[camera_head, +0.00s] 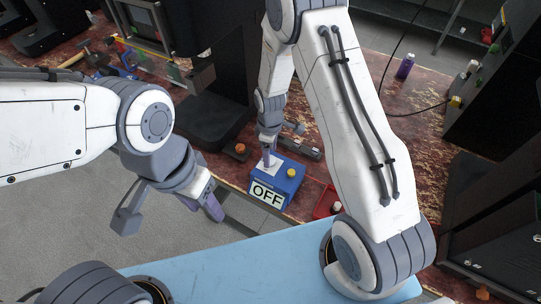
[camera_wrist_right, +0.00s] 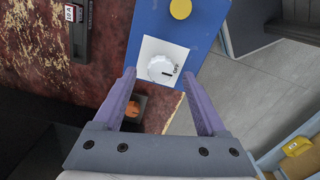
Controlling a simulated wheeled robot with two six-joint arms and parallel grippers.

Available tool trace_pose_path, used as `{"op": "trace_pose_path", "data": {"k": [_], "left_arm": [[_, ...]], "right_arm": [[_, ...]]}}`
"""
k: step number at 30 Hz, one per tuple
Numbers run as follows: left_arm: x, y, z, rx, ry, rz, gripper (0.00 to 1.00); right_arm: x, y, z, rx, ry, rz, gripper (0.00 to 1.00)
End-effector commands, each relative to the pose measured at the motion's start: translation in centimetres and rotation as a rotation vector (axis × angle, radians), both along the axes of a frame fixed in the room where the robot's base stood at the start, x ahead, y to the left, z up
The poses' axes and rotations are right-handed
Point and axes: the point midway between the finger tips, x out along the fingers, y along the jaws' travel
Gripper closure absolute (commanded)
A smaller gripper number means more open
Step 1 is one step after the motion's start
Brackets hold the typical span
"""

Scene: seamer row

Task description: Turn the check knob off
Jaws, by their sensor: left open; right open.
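The blue box (camera_head: 277,181) stands near the table's front edge, with a yellow button on top and a sign (camera_head: 267,195) reading OFF on its front. In the right wrist view the white check knob (camera_wrist_right: 160,69) sits on a white plate (camera_wrist_right: 151,46) on the blue box. A dark mark on the knob points right, towards the small OFF lettering. My right gripper (camera_wrist_right: 159,74) is open, its purple fingers apart on either side of the knob in the picture, with no visible contact. In the head view it hides the knob. My left gripper (camera_head: 201,203) is open and empty, left of the box.
A red tray (camera_head: 326,203) lies right of the box. A purple bottle (camera_head: 405,66) stands farther back on the worn red table. Dark machines stand behind and at right. Grey floor is clear at lower left.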

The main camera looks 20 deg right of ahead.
Motion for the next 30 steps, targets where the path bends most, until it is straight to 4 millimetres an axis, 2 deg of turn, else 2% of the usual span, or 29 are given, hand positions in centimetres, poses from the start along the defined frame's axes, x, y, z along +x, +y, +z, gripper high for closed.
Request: {"op": "trace_pose_path", "data": {"k": [7,13,18,30], "left_arm": [[0.0,0.0,-1.0,0.000,0.000,-0.001,0.50],[0.0,0.0,-1.3,0.000,0.000,-0.001,0.50],[0.0,0.0,-1.4,0.000,0.000,-0.001,0.50],[0.0,0.0,-1.3,0.000,0.000,0.000,0.50]], "right_arm": [[0.1,0.0,4.9,0.001,-0.006,0.000,0.26],[0.0,0.0,7.7,0.001,-0.003,0.000,0.26],[0.0,0.0,8.5,0.000,0.000,0.000,0.26],[0.0,0.0,8.5,0.000,0.000,0.000,0.26]]}}
